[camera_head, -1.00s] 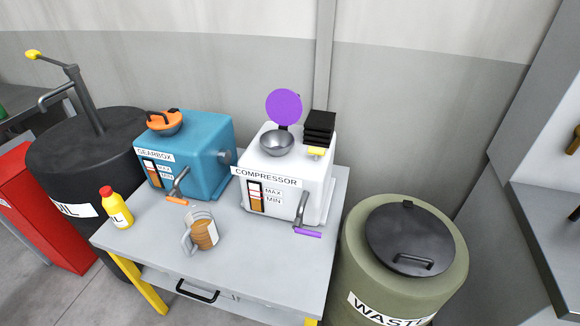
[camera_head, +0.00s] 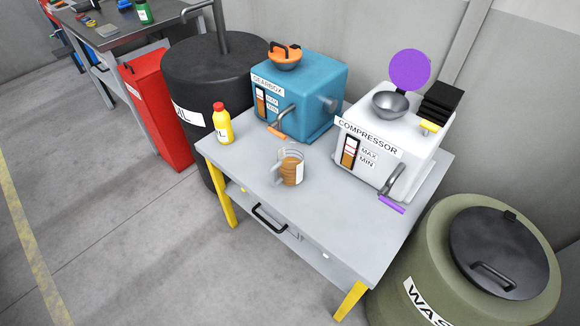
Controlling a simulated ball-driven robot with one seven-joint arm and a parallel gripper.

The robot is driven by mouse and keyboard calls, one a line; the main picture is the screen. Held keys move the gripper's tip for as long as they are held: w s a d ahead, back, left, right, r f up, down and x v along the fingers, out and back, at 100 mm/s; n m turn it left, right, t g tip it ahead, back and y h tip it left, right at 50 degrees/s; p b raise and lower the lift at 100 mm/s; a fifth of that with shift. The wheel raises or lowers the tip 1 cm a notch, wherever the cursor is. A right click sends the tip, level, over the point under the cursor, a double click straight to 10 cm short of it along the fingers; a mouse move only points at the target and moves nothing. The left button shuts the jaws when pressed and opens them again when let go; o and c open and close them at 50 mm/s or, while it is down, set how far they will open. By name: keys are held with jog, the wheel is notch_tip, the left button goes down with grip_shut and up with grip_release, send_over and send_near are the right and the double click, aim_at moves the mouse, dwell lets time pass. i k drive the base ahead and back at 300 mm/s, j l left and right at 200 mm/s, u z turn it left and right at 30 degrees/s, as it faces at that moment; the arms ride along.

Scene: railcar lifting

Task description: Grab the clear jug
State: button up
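The clear jug (camera_head: 291,169) stands upright on the grey table (camera_head: 345,225), near its front edge and left of the middle. It is see-through, with brown liquid inside and a handle on its left side. A white patch shows on its right side. My gripper is not in the head view.
Behind the jug stand the blue gearbox box (camera_head: 318,90) and the white compressor box (camera_head: 385,165). A yellow bottle with a red cap (camera_head: 222,125) stands left. A black oil drum (camera_head: 205,75), red cabinet (camera_head: 158,108) and green waste barrel (camera_head: 440,240) flank the table. Floor in front is clear.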

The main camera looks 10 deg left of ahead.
aim_at(290, 164)
jog(key=i+j+u, duration=0.1)
jog(key=j, duration=0.35)
jog(key=i+j+u, duration=0.1)
jog(key=j, duration=0.35)
jog(key=i+j, duration=0.3)
jog(key=i+j+u, duration=0.15)
jog(key=j, duration=0.4)
jog(key=i+j+u, duration=0.1)
jog(key=i+j, duration=0.15)
jog(key=j, duration=0.15)
jog(key=i+j+u, duration=0.1)
jog(key=j, duration=0.3)
jog(key=i, duration=0.1)
